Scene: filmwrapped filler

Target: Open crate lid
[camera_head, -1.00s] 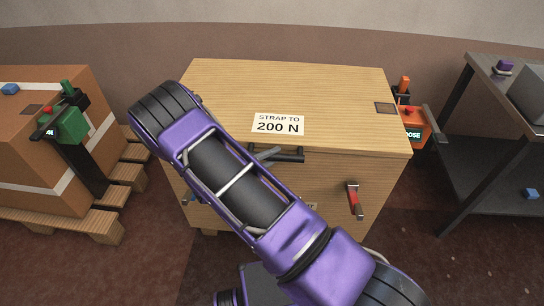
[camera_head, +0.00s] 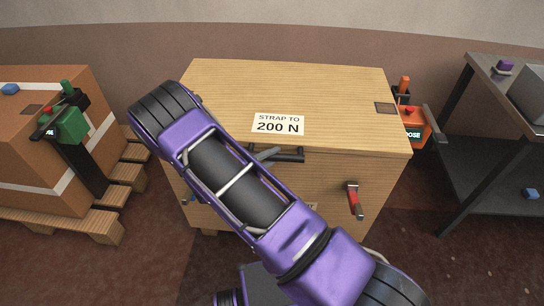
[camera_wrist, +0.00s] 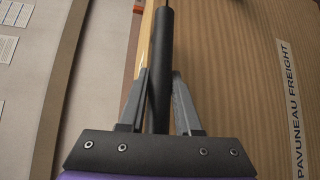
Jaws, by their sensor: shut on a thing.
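The wooden crate (camera_head: 330,180) stands in the middle of the head view. Its lid (camera_head: 330,85) lies flat on top and carries a label reading "STRAP TO 200 N". A black bar handle (camera_head: 290,156) runs along the lid's front edge. My gripper (camera_head: 264,156) is at that handle, partly hidden behind my purple arm. In the wrist view my gripper (camera_wrist: 161,78) has a finger on each side of the black bar (camera_wrist: 160,45) and is shut on it. A red-handled latch (camera_head: 354,200) hangs on the crate's front right. My arm hides the front left.
A brown carton (camera_head: 40,140) on a pallet (camera_head: 95,222) stands at left, with a green tool (camera_head: 70,125) by it. An orange tool (camera_head: 412,127) sits at the crate's right side. A grey table (camera_head: 480,130) is at far right.

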